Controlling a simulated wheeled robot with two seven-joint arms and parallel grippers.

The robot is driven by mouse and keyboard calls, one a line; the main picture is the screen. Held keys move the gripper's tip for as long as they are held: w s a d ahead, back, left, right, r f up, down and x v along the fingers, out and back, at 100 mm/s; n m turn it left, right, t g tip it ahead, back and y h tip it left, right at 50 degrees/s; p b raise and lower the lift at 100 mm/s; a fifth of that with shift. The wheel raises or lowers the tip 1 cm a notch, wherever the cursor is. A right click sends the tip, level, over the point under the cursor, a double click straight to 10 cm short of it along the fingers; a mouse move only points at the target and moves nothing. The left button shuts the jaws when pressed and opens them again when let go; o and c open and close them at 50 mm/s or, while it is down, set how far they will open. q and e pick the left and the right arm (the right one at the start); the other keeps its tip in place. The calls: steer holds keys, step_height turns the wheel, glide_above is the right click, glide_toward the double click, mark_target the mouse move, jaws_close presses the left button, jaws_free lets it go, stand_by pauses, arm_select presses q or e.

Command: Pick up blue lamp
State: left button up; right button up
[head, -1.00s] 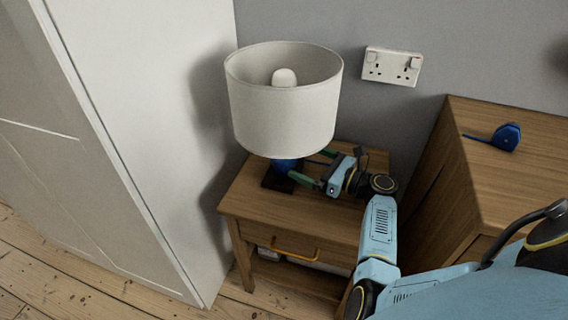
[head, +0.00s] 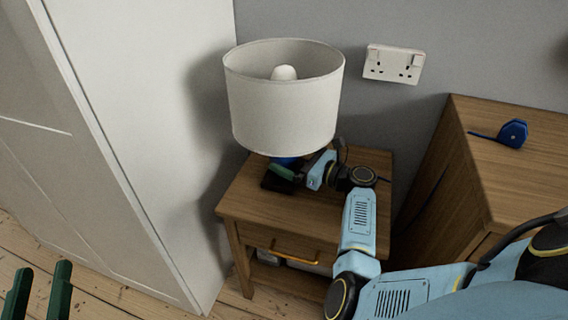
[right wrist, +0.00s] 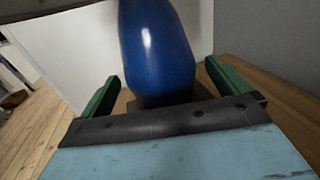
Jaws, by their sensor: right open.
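The blue lamp stands upright on a wooden nightstand (head: 250,205). In the head view its white shade (head: 283,115) hides most of its blue body (head: 287,161). In the right wrist view the glossy blue body (right wrist: 157,50) rises between my green fingers, on a dark base. My right gripper (head: 290,172) is open around the lower body, partly hidden under the shade; I cannot tell whether a finger touches it. My left gripper (head: 40,290) shows at the lower left of the head view, its two green fingers apart and empty, far from the lamp.
A tall white cabinet (head: 125,150) stands close on the left. A wooden dresser (head: 510,185) on the right carries a blue tape measure (head: 513,133). A wall socket (head: 393,65) is behind. The nightstand has a drawer with an orange handle (head: 293,254).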

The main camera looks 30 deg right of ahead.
steer(key=c, duration=2)
steer(key=shift+w+r, duration=0.15)
steer(key=shift+r, duration=0.05)
steer(key=shift+c, duration=0.2)
